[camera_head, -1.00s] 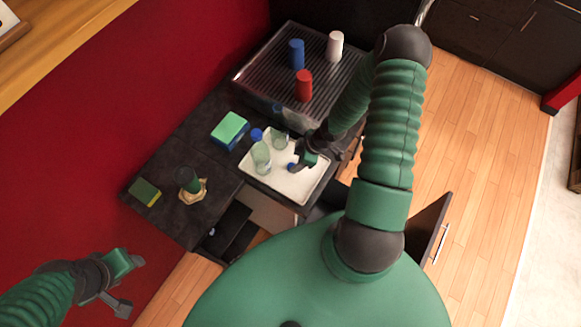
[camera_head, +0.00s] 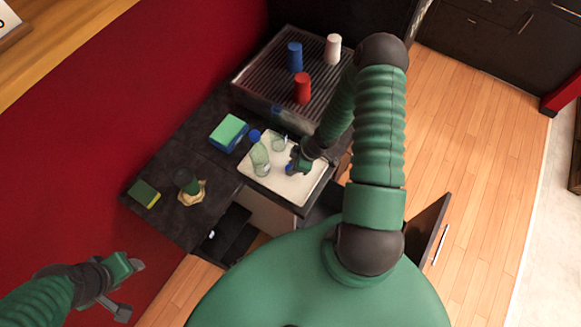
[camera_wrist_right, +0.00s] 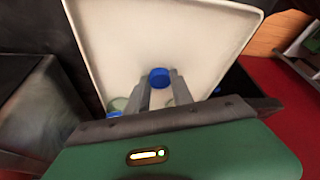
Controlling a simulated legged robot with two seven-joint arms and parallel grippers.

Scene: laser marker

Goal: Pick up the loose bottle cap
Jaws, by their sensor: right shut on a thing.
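The loose blue bottle cap (camera_wrist_right: 159,77) is between the fingertips of my right gripper (camera_wrist_right: 160,88) in the right wrist view. In the head view my right gripper (camera_head: 296,163) is over the white tray (camera_head: 303,190), shut on the cap (camera_head: 289,168). Whether the cap is clear of the tray is hard to tell. A clear bottle with a blue cap (camera_head: 260,160) and a second clear vessel (camera_head: 279,143) stand on the tray left of the gripper. My left gripper (camera_head: 127,287) is empty and open at the lower left, away from the counter.
A ribbed dark rack (camera_head: 325,85) at the back holds a blue cup (camera_head: 295,57), a red cup (camera_head: 302,89) and a white cup (camera_head: 333,49). A green-blue box (camera_head: 229,132), a sponge (camera_head: 144,193) and a dark green glass (camera_head: 188,182) stand on the dark counter.

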